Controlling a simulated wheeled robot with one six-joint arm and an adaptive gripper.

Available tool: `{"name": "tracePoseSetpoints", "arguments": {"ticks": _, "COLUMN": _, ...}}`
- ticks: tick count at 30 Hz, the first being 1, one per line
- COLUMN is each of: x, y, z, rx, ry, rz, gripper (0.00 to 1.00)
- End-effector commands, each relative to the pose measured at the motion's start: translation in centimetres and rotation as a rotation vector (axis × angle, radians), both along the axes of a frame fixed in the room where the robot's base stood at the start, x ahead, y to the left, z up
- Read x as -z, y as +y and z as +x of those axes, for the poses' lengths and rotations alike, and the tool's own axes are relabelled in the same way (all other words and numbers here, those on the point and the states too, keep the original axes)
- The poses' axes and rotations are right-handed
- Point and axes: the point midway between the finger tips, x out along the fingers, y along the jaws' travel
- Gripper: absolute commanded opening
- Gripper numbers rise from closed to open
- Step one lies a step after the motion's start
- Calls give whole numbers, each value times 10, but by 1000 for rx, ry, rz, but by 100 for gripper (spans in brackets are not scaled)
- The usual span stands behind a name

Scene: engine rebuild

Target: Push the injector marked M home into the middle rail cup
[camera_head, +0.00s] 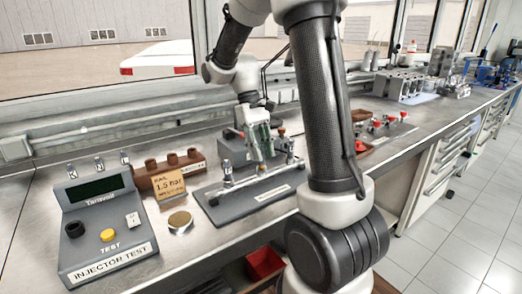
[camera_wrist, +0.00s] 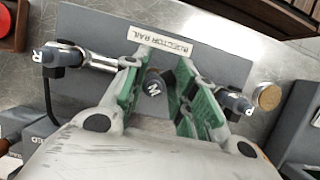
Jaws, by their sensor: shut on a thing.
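My gripper (camera_head: 262,143) is over the middle of the injector rail plate (camera_head: 222,210), pointing down. In the wrist view its two green-padded fingers (camera_wrist: 152,95) are closed around the injector marked M (camera_wrist: 153,80), with the dark marked cap showing between them. The middle cup is hidden below the injector, so I cannot tell how deep it sits. The injector marked R (camera_wrist: 62,57) is at one end of the rail. Another marked injector (camera_wrist: 236,103) is at the other end; it also shows at the left end in the head view (camera_head: 228,173).
The injector tester (camera_head: 98,225) stands at the left. A pressure card reading 1.5 bar (camera_head: 169,186) and a round brass-coloured disc (camera_head: 180,220) lie between tester and rail. A brown block with cups (camera_head: 175,168) stands behind. Red-topped parts (camera_head: 376,124) are to the right.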

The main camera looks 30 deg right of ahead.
Motion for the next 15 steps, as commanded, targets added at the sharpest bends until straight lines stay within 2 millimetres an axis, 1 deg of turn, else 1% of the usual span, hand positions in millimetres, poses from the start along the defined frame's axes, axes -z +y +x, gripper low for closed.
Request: {"name": "tracePoseSetpoints", "arguments": {"ticks": 15, "x": 6, "y": 0, "z": 0, "rx": 0, "ry": 0, "rz": 0, "gripper": 4}}
